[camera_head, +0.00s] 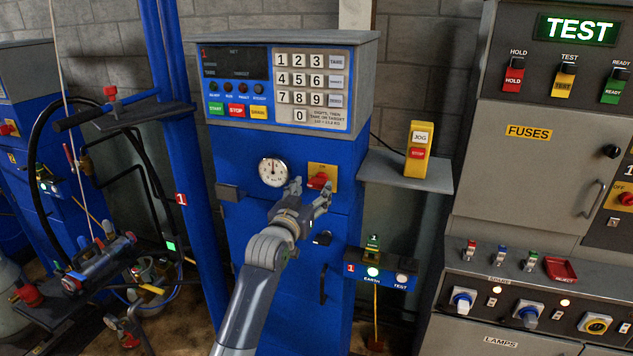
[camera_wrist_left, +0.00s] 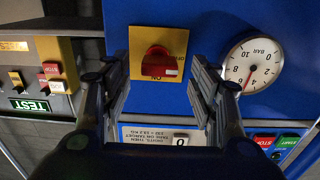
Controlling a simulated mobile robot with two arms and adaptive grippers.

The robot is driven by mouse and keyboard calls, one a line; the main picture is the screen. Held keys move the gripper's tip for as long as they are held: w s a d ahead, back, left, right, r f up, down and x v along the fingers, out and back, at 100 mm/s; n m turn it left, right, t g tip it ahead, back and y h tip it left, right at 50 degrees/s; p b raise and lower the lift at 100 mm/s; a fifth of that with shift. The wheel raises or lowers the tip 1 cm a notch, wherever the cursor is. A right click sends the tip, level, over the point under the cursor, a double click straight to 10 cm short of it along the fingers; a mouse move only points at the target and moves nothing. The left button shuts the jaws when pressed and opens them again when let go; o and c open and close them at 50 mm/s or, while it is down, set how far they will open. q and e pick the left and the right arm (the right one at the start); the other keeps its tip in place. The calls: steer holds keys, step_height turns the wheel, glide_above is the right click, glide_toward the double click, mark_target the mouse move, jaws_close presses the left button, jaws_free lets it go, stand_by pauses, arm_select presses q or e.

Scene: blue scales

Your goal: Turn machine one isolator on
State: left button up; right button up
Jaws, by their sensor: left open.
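The machine one isolator is a red rotary knob (camera_head: 318,181) on a yellow plate (camera_head: 330,172), on the front of the blue machine marked 1. The left wrist view shows the knob (camera_wrist_left: 160,64) upside down, its grip lying roughly sideways with a pale mark at the right. My left gripper (camera_head: 310,192) is open in front of the plate, with a finger on either side of the knob in the wrist view (camera_wrist_left: 158,75). I cannot tell whether it touches the knob. My right gripper is out of view.
A pressure gauge (camera_head: 273,172) is close left of the isolator. The keypad panel (camera_head: 312,88) is above it. A yellow jog/stop box (camera_head: 417,150) stands on a shelf at right. An earth/test box (camera_head: 381,275) is below right. The grey test cabinet (camera_head: 540,150) fills the right side.

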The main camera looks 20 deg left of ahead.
mark_target(315, 186)
arm_select(q)
steer(key=shift+w+d+p, duration=0.1)
steer(key=shift+w+p, duration=0.2)
steer(key=shift+w, duration=1.8)
steer(key=shift+c, duration=0.2)
steer(key=c, duration=1)
